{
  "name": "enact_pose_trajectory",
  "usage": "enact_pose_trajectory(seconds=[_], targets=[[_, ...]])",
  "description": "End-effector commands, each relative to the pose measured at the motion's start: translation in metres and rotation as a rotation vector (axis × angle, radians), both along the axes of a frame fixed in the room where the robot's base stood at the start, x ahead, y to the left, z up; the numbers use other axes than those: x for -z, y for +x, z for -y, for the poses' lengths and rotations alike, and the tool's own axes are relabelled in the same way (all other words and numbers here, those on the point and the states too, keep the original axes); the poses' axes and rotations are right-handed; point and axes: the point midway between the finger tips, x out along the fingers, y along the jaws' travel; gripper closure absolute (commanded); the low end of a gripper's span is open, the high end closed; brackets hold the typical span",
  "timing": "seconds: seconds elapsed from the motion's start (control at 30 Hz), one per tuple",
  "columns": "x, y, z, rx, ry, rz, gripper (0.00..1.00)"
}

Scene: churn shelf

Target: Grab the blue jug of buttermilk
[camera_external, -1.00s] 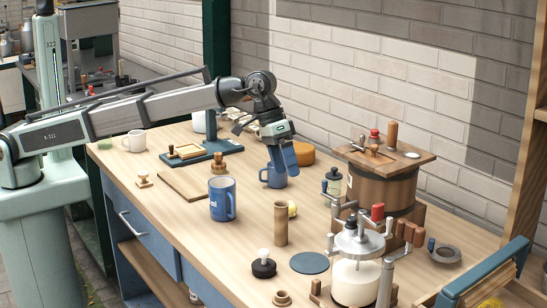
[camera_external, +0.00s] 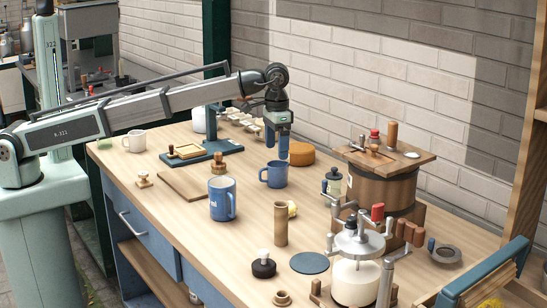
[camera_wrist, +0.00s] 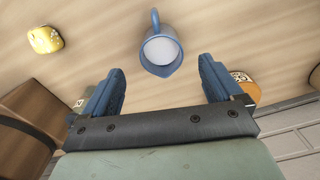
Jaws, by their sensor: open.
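A blue jug (camera_external: 276,175) stands upright on the wooden table, its handle toward the left. In the wrist view the jug (camera_wrist: 160,52) shows white liquid inside, a pouring lip and a handle pointing up the picture. My gripper (camera_external: 284,157) points down above and slightly to the right of the jug in the outside view. It is open and empty, and in the wrist view its two blue fingers lie on either side of the jug's lip. A second blue vessel, a mug with white lettering (camera_external: 221,203), stands nearer the front left.
An orange round box (camera_external: 301,154) sits just behind the jug. A wooden churn (camera_external: 382,188) and a small bottle (camera_external: 333,186) stand to the right. A wooden cylinder (camera_external: 281,224) and a yellow item (camera_external: 292,209) are in front. A wooden board (camera_external: 188,184) lies left.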

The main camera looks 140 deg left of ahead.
Motion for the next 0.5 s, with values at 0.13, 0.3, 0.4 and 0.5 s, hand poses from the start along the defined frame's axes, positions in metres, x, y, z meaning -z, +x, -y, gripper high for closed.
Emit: enact_pose_trajectory(seconds=[0.13,0.3,0.4,0.5], targets=[[0.026,0.0,0.001,0.0,-0.001,0.0,0.07],[0.039,0.0,0.0,0.0,0.001,0.001,0.07],[0.043,0.0,0.001,0.0,0.001,0.001,0.07],[0.051,-0.001,0.002,0.0,0.0,0.0,0.07]])
